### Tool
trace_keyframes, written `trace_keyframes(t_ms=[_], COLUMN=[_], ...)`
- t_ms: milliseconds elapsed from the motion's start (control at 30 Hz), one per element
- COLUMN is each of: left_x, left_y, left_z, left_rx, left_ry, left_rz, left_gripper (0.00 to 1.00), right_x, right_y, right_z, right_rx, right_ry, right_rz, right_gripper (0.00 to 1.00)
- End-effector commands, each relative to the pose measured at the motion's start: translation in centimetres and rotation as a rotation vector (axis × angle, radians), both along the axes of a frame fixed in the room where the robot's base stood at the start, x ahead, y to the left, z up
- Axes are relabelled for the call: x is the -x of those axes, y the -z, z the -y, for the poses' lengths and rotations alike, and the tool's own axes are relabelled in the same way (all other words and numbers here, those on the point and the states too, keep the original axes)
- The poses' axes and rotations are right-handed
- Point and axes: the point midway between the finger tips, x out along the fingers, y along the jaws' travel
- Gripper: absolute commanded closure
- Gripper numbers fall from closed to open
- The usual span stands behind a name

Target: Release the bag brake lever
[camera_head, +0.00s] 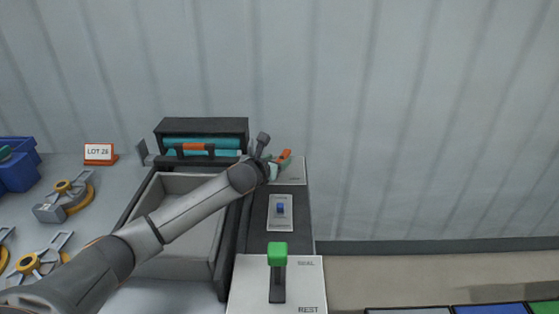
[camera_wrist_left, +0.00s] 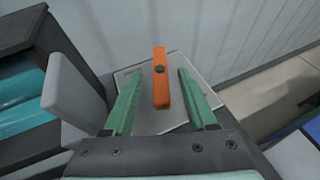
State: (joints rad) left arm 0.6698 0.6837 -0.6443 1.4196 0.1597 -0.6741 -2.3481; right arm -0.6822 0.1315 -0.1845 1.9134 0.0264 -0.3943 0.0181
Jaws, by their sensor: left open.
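The orange lever (camera_wrist_left: 161,90), which I take as the bag brake lever, has a dark pivot and stands on a pale plate (camera_wrist_left: 215,98). In the head view the orange lever (camera_head: 286,154) shows at the far end of the dark machine strip, partly hidden by my gripper. My left gripper (camera_head: 276,168) is at this lever. In the left wrist view my left gripper (camera_wrist_left: 160,72) has its two green fingers open, one on each side of the lever, with gaps showing on both sides. My right gripper is not in view.
A green-knobbed lever (camera_head: 278,250) stands on a plate marked SEAL and REST, nearest me. A blue switch (camera_head: 280,208) sits between. A grey tray (camera_head: 136,209) lies left, below a dark housing (camera_head: 202,125) with teal rolls. The corrugated wall stands close behind.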

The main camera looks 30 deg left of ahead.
Motion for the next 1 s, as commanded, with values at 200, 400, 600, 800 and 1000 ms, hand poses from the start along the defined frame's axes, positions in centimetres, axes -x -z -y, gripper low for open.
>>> trace_keyframes(t_ms=[200,400,600,800,1000], left_x=[-1.7,-2.1,-2.1,-2.1,-2.1], left_y=[0.7,0.9,0.8,0.9,0.9], left_z=[-0.2,-0.2,-0.2,-0.2,-0.2], left_rx=[0.002,0.001,0.001,0.000,0.000], left_ry=[-0.001,0.001,0.001,0.000,0.000], left_rz=[-0.001,0.000,0.000,0.000,0.000], left_gripper=[0.43,0.43,0.43,0.62,0.84], right_x=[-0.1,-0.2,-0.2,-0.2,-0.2], right_y=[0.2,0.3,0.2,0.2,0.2], right_z=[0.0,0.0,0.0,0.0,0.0], right_rx=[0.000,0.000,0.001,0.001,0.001], right_ry=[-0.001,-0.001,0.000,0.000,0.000], right_rz=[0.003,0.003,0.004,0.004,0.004], right_gripper=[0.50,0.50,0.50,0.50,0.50])
